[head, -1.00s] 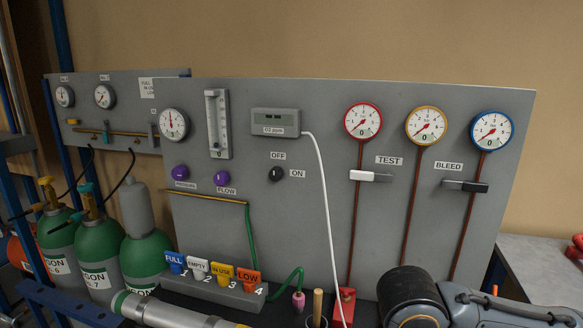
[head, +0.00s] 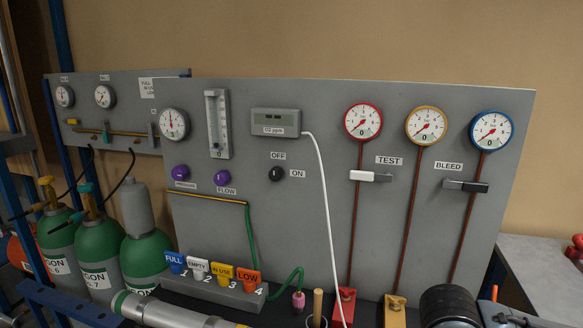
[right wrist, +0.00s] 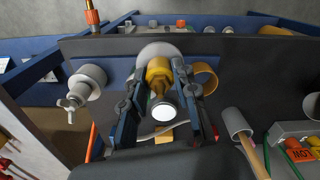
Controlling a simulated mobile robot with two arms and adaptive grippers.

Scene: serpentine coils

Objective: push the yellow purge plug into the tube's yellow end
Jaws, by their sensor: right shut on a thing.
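In the right wrist view, my right gripper (right wrist: 160,106) is shut on the yellow plug (right wrist: 158,73), which has a metal collar and a pale round face between the dark fingers. In the head view my right arm shows at the bottom right, but its fingers and the plug are below the frame. A silver tube (head: 165,311) lies at the bottom left of the head view. It has a green band at its left end and a trace of yellow at its right, cut off by the frame edge. My left gripper is not in view.
A grey gauge panel (head: 300,225) stands behind the bench. A labelled rack (head: 212,288), a cup with a wooden handle (head: 317,306), a red block (head: 345,305) and a yellow block (head: 395,313) stand before it. A white cord (head: 326,200) hangs down to the bench.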

